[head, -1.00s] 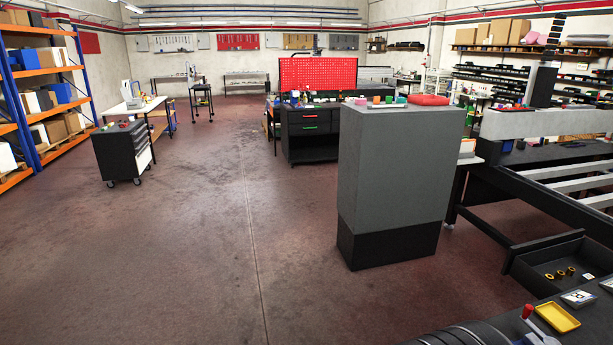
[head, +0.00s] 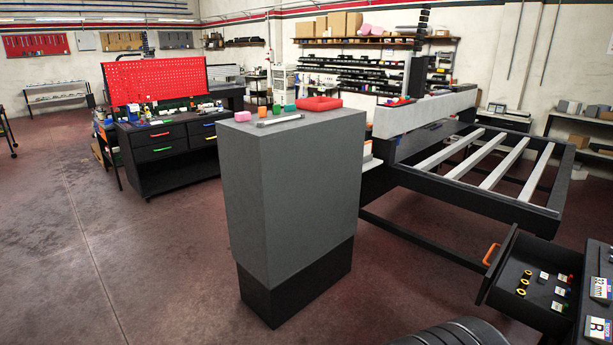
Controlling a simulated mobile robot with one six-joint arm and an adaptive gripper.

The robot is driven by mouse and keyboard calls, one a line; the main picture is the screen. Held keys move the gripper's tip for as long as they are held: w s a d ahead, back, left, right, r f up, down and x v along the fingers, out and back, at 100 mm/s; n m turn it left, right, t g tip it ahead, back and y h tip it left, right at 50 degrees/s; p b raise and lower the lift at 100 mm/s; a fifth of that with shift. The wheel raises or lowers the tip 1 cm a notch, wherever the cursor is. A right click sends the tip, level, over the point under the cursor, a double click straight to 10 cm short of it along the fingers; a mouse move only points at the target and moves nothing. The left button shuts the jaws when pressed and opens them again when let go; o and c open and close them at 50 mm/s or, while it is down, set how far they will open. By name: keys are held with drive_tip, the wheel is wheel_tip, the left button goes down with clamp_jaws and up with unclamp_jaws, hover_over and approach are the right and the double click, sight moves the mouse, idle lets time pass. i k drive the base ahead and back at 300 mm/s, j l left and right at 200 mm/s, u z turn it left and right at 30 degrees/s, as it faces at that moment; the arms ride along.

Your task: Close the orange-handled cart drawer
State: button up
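The orange handle (head: 491,255) is on the front of an open drawer at the lower right of the head view. The drawer (head: 512,308) is dark and pulled out to the left from a dark cart (head: 596,262) at the right edge. Several small items lie in it, among them yellow rings (head: 525,281) and small labelled blocks (head: 543,275). The cart top carries label cards (head: 599,288). My gripper is not in view, so its state and its place relative to the handle are hidden.
A tall grey pedestal (head: 290,180) stands in the middle, with a red tray (head: 319,103) on top. A black frame table with pale bars (head: 500,159) stands behind the drawer. A workbench (head: 165,145) with drawers is further back. The floor at left is clear.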

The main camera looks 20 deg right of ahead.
sight(534, 254)
drive_tip(key=i+z, duration=0.3)
drive_tip(key=z, duration=0.15)
drive_tip(key=i+j+z, duration=0.2)
drive_tip(key=z, duration=0.3)
drive_tip(key=i+j+z, duration=0.25)
drive_tip(key=z, duration=0.2)
drive_tip(key=i+j+z, duration=0.15)
drive_tip(key=j+z, duration=0.3)
drive_tip(key=i+j+z, duration=0.15)
drive_tip(key=z, duration=0.35)
drive_tip(key=i+j+z, duration=0.25)
drive_tip(key=j, duration=0.4)
drive_tip(key=i+j, duration=0.15)
drive_tip(key=i, duration=0.35)
drive_tip(key=i+j, duration=0.1)
drive_tip(key=i, duration=0.35)
drive_tip(key=z, duration=0.05)
